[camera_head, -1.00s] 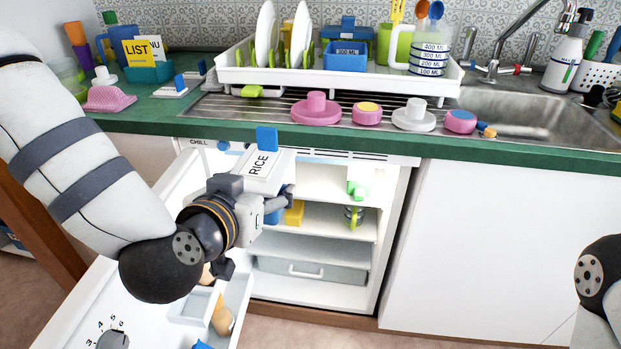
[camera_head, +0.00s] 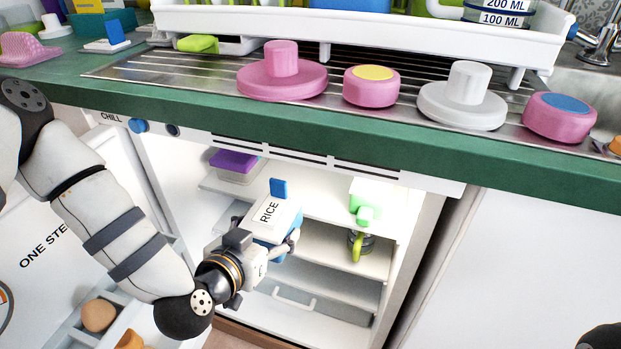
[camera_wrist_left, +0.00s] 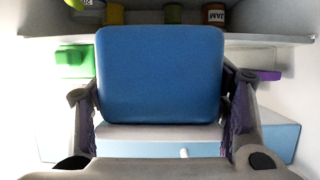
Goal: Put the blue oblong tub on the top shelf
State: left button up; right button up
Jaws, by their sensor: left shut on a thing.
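The blue oblong tub (camera_head: 268,214) has a pale lid, a RICE label and a blue tab. My left gripper (camera_head: 271,245) is shut on it and holds it at the front of the open fridge. Its broad blue face (camera_wrist_left: 160,75) fills the middle of the left wrist view, between the two fingers. The top shelf (camera_head: 325,204) is behind the tub in the head view, and the tub and gripper hide part of it. My right gripper is out of view.
A purple-lidded container (camera_head: 235,163) stands at the left of the top shelf and a green and white item (camera_head: 365,200) at its right. Clear shelf shows between them. A green-handled item (camera_head: 360,244) sits one shelf lower. The green counter edge (camera_head: 330,143) overhangs the fridge.

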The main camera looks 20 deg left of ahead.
pick_arm(q)
jog(key=w+b, duration=0.1)
jog(key=w, duration=1)
jog(key=w+d+b, duration=0.1)
jog(key=w, duration=0.5)
jog(key=shift+w+b, duration=0.3)
jog(key=shift+b, duration=0.05)
jog(key=shift+w+f, duration=0.15)
jog(key=shift+f, duration=0.2)
jog(key=o, duration=1.5)
